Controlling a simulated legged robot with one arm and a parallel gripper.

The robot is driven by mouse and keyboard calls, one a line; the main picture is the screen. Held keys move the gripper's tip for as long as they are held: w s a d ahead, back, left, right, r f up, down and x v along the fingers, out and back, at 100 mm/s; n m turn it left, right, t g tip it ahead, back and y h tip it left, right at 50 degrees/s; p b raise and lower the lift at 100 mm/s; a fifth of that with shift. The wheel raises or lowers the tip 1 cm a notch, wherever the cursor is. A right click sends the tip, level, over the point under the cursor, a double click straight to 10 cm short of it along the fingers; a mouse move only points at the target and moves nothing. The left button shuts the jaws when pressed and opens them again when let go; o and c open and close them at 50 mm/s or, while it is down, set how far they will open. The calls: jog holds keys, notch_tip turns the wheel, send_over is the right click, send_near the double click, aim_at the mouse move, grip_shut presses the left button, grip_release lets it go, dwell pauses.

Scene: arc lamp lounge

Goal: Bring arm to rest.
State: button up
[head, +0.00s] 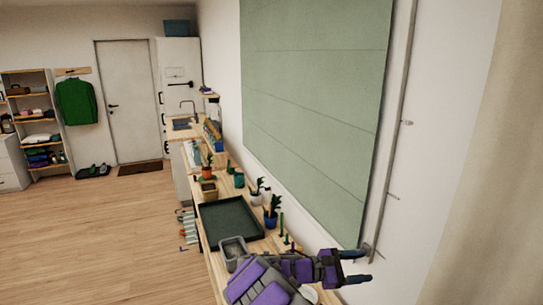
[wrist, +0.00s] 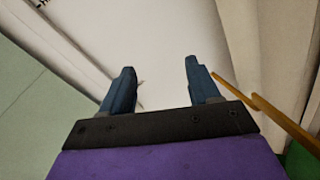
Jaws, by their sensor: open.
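My gripper (head: 358,267) is at the lower right in the head view, at the end of my purple and grey arm. It is held out over the right end of the wooden bench, pointing right toward the wall. In the wrist view my gripper (wrist: 158,88) shows two blue fingers spread apart with nothing between them. Behind the fingers is pale wall. The arm hides part of the near bench.
A wooden bench (head: 217,190) runs along the wall with a dark tray (head: 230,222), a grey bin (head: 234,250) and potted plants (head: 271,212). A green blind (head: 312,95) hangs above. A curtain (head: 470,190) is at right. Open wood floor (head: 90,235) lies left.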

jog(key=s+d+r+m+g+y+b, duration=0.1)
jog(key=s+d+r+m+g+y, duration=0.15)
jog(key=s, duration=0.45)
jog(key=s+d+r+m+g+y, duration=0.15)
jog(key=s+m, duration=0.25)
jog(key=s, duration=0.4)
jog(key=s+d+r+m+g+y+b, duration=0.1)
jog(key=s+d+m+g+y, duration=0.2)
jog(key=s, duration=0.4)
jog(key=s+a+f+m+t+y, duration=0.1)
jog(key=s+a+f+y, duration=0.1)
jog(key=s+a, duration=0.3)
jog(key=s+a+f+m+t+y+b, duration=0.1)
jog(key=s+a+f+m+y, duration=0.1)
jog(key=s+a+y, duration=0.3)
jog(key=s+a+f+m+t+y, duration=0.1)
jog(key=s+a+f+m+y, duration=0.1)
jog(key=s+a, duration=0.5)
jog(key=s+f+y, duration=0.1)
jog(key=s, duration=0.2)
jog(key=shift+f+m, duration=0.1)
jog(key=shift+m, duration=0.15)
